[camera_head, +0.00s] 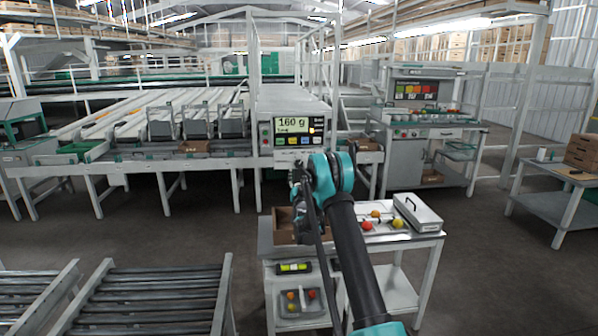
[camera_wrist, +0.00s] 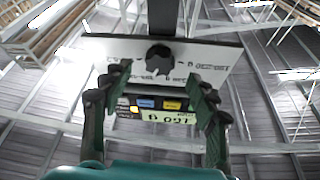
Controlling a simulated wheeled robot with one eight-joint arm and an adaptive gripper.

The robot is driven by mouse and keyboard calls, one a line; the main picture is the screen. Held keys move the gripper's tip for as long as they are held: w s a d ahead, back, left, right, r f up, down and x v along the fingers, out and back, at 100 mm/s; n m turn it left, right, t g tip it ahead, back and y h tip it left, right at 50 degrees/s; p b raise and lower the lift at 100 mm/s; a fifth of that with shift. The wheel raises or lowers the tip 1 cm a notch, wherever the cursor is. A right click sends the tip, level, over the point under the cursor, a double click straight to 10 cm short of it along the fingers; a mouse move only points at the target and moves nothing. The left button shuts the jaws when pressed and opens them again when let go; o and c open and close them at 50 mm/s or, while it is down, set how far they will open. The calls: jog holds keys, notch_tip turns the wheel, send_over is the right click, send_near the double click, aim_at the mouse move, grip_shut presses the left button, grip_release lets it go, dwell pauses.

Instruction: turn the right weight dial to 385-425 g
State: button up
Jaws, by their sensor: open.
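The weight display (camera_head: 292,125) on the grading line's front panel reads 160 g in the head view. In the wrist view the same display (camera_wrist: 168,117) appears upside down, with coloured buttons beside it. A dark, lobed dial knob (camera_wrist: 159,58) sits on a white lettered plate (camera_wrist: 205,52) in the wrist view. My gripper (camera_wrist: 160,76) is open, its two dark fingers spread to either side of the knob's line. I cannot tell whether they touch it. In the head view my gripper (camera_head: 298,178) is below the display, and the dial is not clearly visible there.
A small cart (camera_head: 429,238) stands under my arm with tomatoes, a grey box (camera_head: 417,212) and a yellow-green level (camera_head: 294,268). Roller conveyors (camera_head: 150,300) lie at the front left. A workbench (camera_head: 425,133) stands behind to the right. Open floor (camera_head: 480,240) lies right of the cart.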

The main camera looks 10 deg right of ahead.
jog(key=v, duration=0.7)
jog(key=shift+s, duration=0.25)
jog(key=s+r+n+g+y, duration=0.35)
jog(key=s+g, duration=0.55)
jog(key=s, duration=0.9)
jog(key=s+d+f+g, duration=0.1)
jog(key=s+f+g, duration=0.2)
jog(key=s, duration=1)
jog(key=s+d+f+g+h, duration=0.1)
jog(key=s+d+f+g, duration=0.1)
jog(key=s, duration=1.2)
jog(key=s+d+f+g+h, duration=0.1)
jog(key=s+f+g, duration=0.3)
jog(key=s, duration=0.9)
notch_tip(320, 180, down, 2)
jog(key=shift+s+d+f, duration=0.15)
jog(key=shift+s+d, duration=0.1)
jog(key=shift+d, duration=0.3)
